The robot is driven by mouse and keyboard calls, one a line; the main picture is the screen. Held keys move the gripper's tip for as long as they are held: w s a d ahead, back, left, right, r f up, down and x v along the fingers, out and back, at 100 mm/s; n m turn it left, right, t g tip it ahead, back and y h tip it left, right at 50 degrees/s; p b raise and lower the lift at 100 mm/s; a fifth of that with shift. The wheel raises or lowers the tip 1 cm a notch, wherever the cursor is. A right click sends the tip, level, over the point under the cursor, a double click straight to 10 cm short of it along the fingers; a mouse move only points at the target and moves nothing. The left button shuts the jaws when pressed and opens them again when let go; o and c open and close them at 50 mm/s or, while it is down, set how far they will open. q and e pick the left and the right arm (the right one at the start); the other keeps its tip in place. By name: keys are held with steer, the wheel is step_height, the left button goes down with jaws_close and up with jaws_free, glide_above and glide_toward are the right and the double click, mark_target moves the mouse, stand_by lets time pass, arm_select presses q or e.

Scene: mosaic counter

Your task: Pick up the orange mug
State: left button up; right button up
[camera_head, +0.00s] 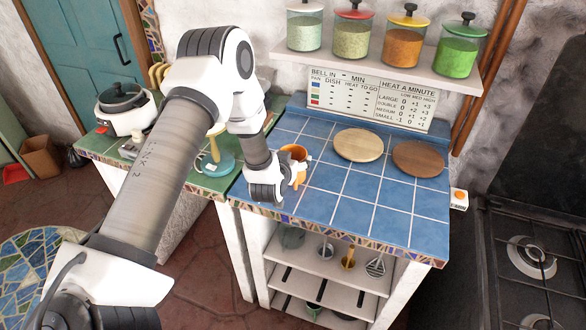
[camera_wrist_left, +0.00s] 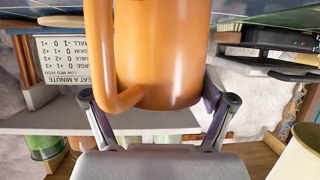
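The orange mug (camera_head: 294,153) stands at the left part of the blue tiled counter, partly hidden by my left gripper (camera_head: 283,187). In the left wrist view the mug (camera_wrist_left: 172,55) fills the upper middle, with its handle on the left side towards the camera. The fingers of my left gripper (camera_wrist_left: 158,105) lie on either side of the mug. The right-hand finger in that view lies close against the mug wall. The other fingertip is hidden behind the handle, so I cannot tell whether the fingers press on the mug. My right gripper is not in view.
A pale round board (camera_head: 358,145) and a brown round board (camera_head: 418,158) lie on the blue counter (camera_head: 372,213), right of the mug. Several lidded jars stand on the shelf (camera_head: 385,70) above. A stove (camera_head: 535,260) is at the right. The counter's front middle is clear.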

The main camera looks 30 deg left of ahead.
arm_select(q)
steer(key=shift+c, duration=1.2)
